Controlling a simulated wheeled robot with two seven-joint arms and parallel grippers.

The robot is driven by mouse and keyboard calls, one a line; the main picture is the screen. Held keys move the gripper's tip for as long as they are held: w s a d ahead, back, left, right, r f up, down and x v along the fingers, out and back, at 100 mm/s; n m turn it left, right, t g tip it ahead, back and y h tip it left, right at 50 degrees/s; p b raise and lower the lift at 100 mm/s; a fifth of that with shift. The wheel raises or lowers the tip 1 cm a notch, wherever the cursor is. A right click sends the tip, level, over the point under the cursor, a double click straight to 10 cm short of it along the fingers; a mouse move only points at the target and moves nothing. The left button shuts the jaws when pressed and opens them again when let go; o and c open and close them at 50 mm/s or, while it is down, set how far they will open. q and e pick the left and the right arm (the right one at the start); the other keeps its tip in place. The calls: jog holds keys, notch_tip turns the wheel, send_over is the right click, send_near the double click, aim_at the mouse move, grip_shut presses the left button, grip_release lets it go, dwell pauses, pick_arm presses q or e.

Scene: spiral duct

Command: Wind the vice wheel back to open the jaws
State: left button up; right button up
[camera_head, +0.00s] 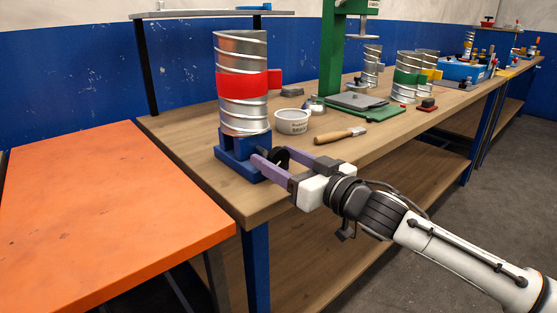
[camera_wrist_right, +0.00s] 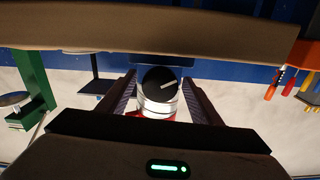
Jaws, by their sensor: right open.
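The blue vice (camera_head: 237,150) stands at the near left corner of the wooden bench. A silver spiral duct (camera_head: 241,52) with a red band stands upright in it. The black vice wheel (camera_head: 279,157) is on the vice's front right side. My right gripper (camera_head: 272,157) is open, its fingers on either side of the wheel. In the right wrist view the wheel (camera_wrist_right: 158,82), with a pale mark, shows between the fingertips. I cannot tell whether the fingers touch it. The jaws are mostly hidden by the duct. My left gripper is not in view.
A grey tub (camera_head: 292,122) and a wooden-handled tool (camera_head: 340,135) lie right of the vice. A green press (camera_head: 331,60) and more ducts (camera_head: 408,75) stand farther back. An orange table (camera_head: 100,210) is at left. The floor at right is clear.

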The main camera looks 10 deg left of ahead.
jog(key=shift+w+a, duration=0.1)
jog(key=shift+c, duration=0.6)
jog(key=c, duration=1)
jog(key=shift+o, duration=0.3)
jog(key=n+p, duration=0.2)
jog(key=p, duration=0.1)
jog(key=n+p, duration=0.2)
jog(key=shift+r, duration=0.25)
jog(key=shift+f+n+p, duration=0.15)
jog(key=shift+n+p, duration=0.2)
jog(key=shift+n, duration=0.35)
jog(key=shift+f, duration=0.15)
